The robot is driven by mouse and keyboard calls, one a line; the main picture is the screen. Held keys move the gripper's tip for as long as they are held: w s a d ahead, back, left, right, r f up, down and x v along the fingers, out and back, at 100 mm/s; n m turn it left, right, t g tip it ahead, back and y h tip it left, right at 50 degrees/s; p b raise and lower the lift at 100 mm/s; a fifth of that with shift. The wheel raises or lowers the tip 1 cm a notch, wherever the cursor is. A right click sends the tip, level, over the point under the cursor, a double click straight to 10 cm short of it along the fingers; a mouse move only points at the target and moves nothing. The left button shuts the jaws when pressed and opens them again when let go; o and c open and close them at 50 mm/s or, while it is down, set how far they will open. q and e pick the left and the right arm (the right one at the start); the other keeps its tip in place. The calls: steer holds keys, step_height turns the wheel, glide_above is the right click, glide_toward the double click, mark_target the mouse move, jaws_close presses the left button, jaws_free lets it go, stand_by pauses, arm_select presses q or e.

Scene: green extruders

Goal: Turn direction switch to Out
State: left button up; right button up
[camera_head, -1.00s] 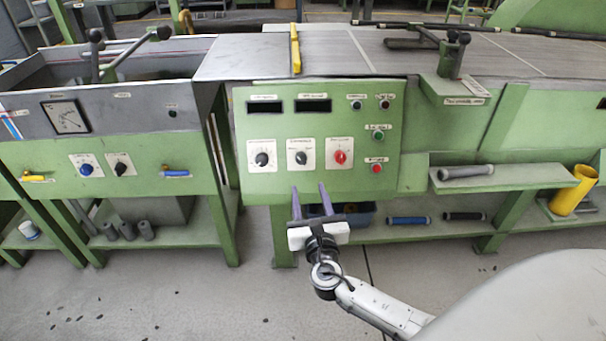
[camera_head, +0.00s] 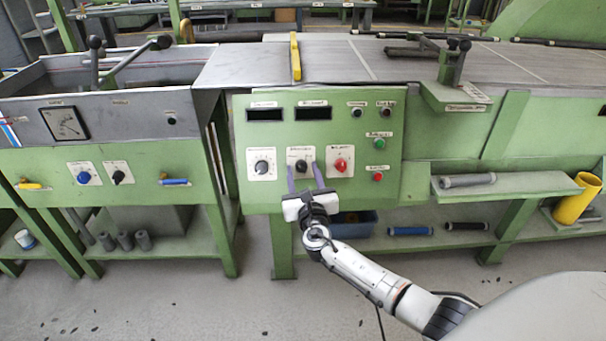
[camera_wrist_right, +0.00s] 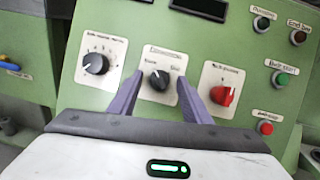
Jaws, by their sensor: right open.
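The direction switch is a small black knob on a white label plate, in the middle of the green control panel; it shows in the head view (camera_head: 302,166) and in the right wrist view (camera_wrist_right: 158,80). Its pointer leans toward the upper left in the wrist view. My right gripper (camera_head: 303,174) is open, its two purple fingers pointing at the panel. In the wrist view the fingers (camera_wrist_right: 158,90) stand either side of the knob, apart from it. Whether the fingertips reach the knob's depth is hard to tell. My left gripper is not in view.
A black dial (camera_head: 262,167) sits left of the switch and a red knob (camera_head: 341,165) right of it, close to the fingers. Green (camera_head: 379,143) and red (camera_head: 377,176) buttons are farther right. A shelf with a grey roller (camera_head: 467,180) juts out at the right.

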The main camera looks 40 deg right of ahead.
steer(key=shift+c, duration=0.4)
steer(key=c, duration=1)
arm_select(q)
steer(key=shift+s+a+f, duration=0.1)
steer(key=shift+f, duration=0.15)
arm_select(e)
steer(key=shift+o, duration=0.2)
